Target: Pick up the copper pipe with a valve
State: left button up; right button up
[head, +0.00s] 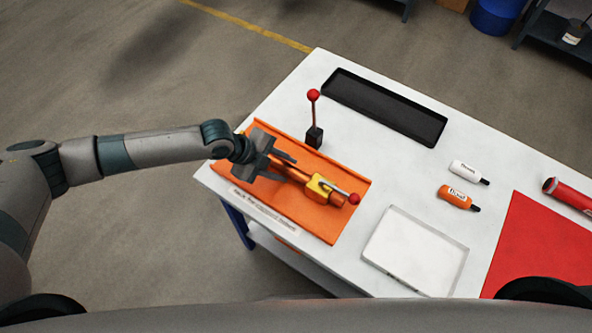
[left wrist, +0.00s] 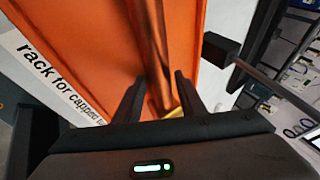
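The copper pipe (head: 299,176) lies on the orange rack (head: 330,227) on the white table. In the left wrist view, the pipe (left wrist: 158,35) runs between the two open fingers (left wrist: 160,80), and a bit of yellow shows near the palm. Whether the fingers touch the pipe cannot be told. My right gripper is not in view.
A black stand with a red-topped rod (head: 314,120) stands close behind the rack. A black tray (head: 385,106), white bottle (head: 468,171), orange bottle (head: 457,197), clear tray (head: 415,252), red mat (head: 540,245) and red cylinder (head: 567,194) lie farther right.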

aim_at(284, 168)
pick_arm(q)
jog(key=shift+f, duration=0.1)
jog(key=shift+c, duration=0.6)
grip_shut()
jog(key=shift+d, duration=0.1)
jog(key=shift+w+r, duration=0.1)
jog(key=shift+r, duration=0.15)
jog(key=shift+r+b, duration=0.55)
notch_tip(284, 168, up, 2)
jog(key=shift+r+b, duration=0.1)
jog(key=shift+b, duration=0.55)
jog(key=s+d+r+b, duration=0.1)
jog(key=d+r+b, duration=0.3)
jog(key=d+r, duration=0.3)
jog(key=d, duration=0.4)
jog(key=shift+s+d+r, duration=0.2)
jog(key=shift+s+d, duration=0.1)
jog(key=shift+s, duration=0.05)
